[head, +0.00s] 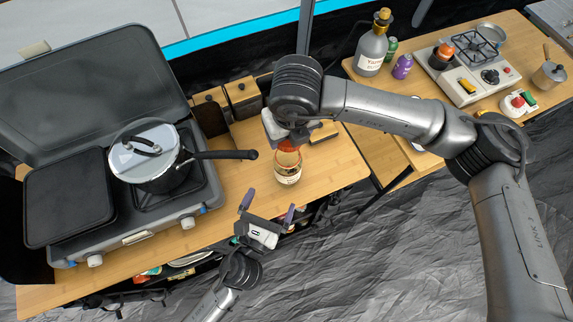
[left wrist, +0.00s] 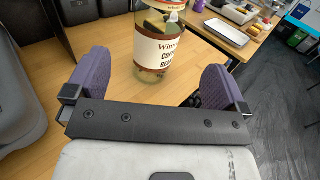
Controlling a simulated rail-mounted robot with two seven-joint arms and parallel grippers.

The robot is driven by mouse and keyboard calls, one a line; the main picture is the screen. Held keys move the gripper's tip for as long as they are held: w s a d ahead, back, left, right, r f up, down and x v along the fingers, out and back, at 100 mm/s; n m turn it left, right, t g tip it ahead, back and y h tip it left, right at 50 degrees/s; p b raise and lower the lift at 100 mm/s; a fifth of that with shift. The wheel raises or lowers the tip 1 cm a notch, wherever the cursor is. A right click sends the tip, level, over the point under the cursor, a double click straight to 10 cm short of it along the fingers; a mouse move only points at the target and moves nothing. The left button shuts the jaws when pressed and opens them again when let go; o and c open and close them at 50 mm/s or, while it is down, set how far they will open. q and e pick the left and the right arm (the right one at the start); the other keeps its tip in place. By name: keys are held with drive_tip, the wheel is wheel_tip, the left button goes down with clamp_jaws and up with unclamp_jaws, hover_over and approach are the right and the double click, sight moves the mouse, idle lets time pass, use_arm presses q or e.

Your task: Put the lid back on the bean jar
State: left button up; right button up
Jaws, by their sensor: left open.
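The bean jar (head: 288,174), clear glass with a white-and-brown label, stands upright near the front edge of the wooden table. It also shows in the left wrist view (left wrist: 157,50), beyond and between my purple finger pads, with its top cut off. My left gripper (head: 268,203) is open and empty, just in front of the jar and apart from it. My right gripper (head: 288,137) is directly over the jar's top. Its fingers are mostly hidden by its own wrist. An orange-brown patch shows at the jar's top; I cannot tell whether it is the lid.
A camping stove (head: 70,197) with a lidded pot (head: 148,165) stands left; the pot's handle points at the jar. Wooden boxes (head: 242,97) stand behind. A second table (head: 440,120) at the right holds a bottle (head: 371,50), cans and a small burner (head: 470,65).

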use_arm(q)
drive_tip(key=shift+w, duration=0.1)
drive_tip(key=x, duration=1.2)
drive_tip(key=c, duration=1.2)
drive_tip(key=shift+c, duration=0.2)
use_arm(e)
hover_over(288, 166)
drive_tip(key=w, duration=0.3)
drive_tip(key=shift+s+f, duration=0.1)
drive_tip(key=shift+f, duration=2.35)
drive_tip(key=shift+f, duration=0.15)
drive_tip(key=shift+f, duration=0.75)
drive_tip(key=shift+f, duration=0.55)
